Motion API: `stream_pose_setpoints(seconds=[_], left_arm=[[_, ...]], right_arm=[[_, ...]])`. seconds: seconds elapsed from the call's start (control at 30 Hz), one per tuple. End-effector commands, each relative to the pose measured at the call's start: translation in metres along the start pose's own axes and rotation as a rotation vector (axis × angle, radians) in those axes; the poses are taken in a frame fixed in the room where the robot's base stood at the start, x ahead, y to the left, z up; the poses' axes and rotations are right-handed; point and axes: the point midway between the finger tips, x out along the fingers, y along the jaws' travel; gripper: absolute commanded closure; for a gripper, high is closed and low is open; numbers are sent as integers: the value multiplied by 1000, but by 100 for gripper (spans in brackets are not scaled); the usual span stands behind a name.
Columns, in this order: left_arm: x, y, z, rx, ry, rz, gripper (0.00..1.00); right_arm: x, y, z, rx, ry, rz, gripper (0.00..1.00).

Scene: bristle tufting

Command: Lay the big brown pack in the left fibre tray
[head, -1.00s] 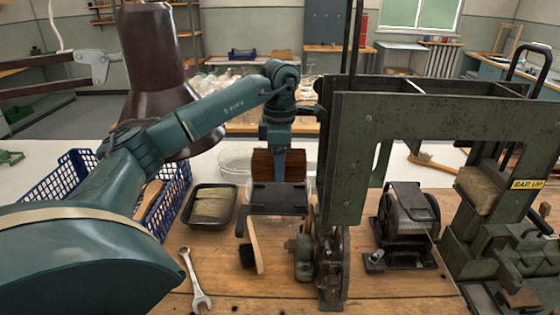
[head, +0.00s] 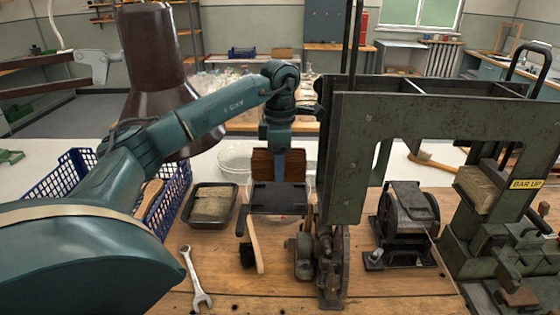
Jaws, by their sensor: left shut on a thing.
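My left gripper (head: 281,160) reaches over the middle of the bench from the left. It is shut on the big brown pack (head: 263,166), which shows on both sides of the gripper as dark brown fibre. The pack is upright, just behind and above a dark flat plate (head: 277,198) on the machine; I cannot tell whether it touches anything below. A black tray (head: 231,211) with a pale tan fibre pack (head: 211,203) in it lies left of the gripper. My right gripper is not in view.
A large green machine frame (head: 362,150) stands close right of the gripper. Bare wood shows at the front.

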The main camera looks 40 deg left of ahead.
Motion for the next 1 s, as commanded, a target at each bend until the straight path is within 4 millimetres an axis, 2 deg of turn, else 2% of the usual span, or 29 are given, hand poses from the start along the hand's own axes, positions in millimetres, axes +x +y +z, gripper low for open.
stream_pose_setpoints(seconds=[1.0], left_arm=[[14, 0, 0, 0, 0, 1, 66]], right_arm=[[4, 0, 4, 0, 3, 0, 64]])
